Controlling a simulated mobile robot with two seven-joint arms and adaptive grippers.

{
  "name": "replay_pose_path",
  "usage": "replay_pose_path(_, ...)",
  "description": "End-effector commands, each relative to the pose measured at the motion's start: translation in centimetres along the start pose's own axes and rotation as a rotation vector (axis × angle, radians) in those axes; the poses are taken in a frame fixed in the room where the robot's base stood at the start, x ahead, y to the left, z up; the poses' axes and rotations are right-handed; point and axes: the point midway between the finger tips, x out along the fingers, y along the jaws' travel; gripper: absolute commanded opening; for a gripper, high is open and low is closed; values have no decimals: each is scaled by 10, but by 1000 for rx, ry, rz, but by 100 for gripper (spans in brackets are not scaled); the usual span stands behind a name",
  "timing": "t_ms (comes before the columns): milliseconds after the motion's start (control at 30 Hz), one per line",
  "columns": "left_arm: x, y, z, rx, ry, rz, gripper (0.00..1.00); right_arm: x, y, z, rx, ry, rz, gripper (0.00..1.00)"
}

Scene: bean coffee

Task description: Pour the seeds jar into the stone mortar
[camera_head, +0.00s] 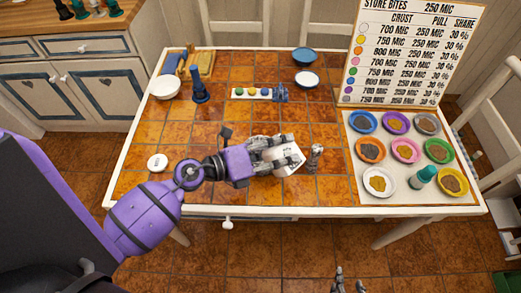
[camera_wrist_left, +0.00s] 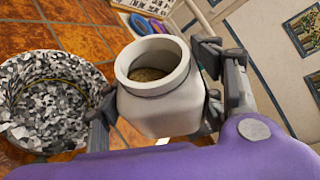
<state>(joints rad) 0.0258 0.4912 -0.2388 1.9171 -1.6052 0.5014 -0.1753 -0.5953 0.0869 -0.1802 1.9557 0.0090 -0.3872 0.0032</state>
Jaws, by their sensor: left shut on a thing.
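The pale jar (camera_wrist_left: 158,100) is between the fingers of my left gripper (camera_wrist_left: 165,95), which is shut on it. Its open mouth shows brown seeds (camera_wrist_left: 150,74) inside. The speckled black-and-white stone mortar (camera_wrist_left: 50,105) stands beside the jar at the left of the left wrist view; the jar's mouth is not over it there. In the head view my left gripper (camera_head: 288,155) is low over the table's front middle, and the jar (camera_head: 290,166) is partly hidden by it. A small speckled upright thing (camera_head: 315,155) stands just right of it. My right gripper (camera_head: 347,281) shows only its spread fingertips at the bottom edge.
On the tiled table (camera_head: 230,125) stand a white bowl (camera_head: 166,87), a blue grinder-like piece (camera_head: 199,88), a tray with colored pieces (camera_head: 258,94) and a white disc (camera_head: 157,162). A mat (camera_head: 405,190) with several colored dishes and a sign (camera_head: 415,50) are at right.

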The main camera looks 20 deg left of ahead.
Motion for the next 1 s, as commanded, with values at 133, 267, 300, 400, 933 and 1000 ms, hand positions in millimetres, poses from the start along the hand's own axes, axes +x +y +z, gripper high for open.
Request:
replay_pose_path(133, 0, -2, 2, -7, -2, -7, 17, 0, 0, 1, 0, 0, 1, 40)
replay_pose_path(267, 0, -2, 2, -15, -2, -9, 17, 1, 1, 1, -1, 0, 1, 40)
replay_pose_path(300, 0, -2, 2, -17, -2, -10, 17, 1, 1, 1, -1, 0, 2, 40)
replay_pose_path(400, 0, -2, 2, -23, -2, -13, 17, 1, 1, 2, -1, -1, 3, 40)
replay_pose_path(933, 0, -4, 3, -52, -2, -25, 17, 2, 3, 6, -2, -5, 5, 40)
replay_pose_path(1000, 0, -4, 3, -56, -2, -27, 17, 2, 3, 7, -1, -6, 6, 40)
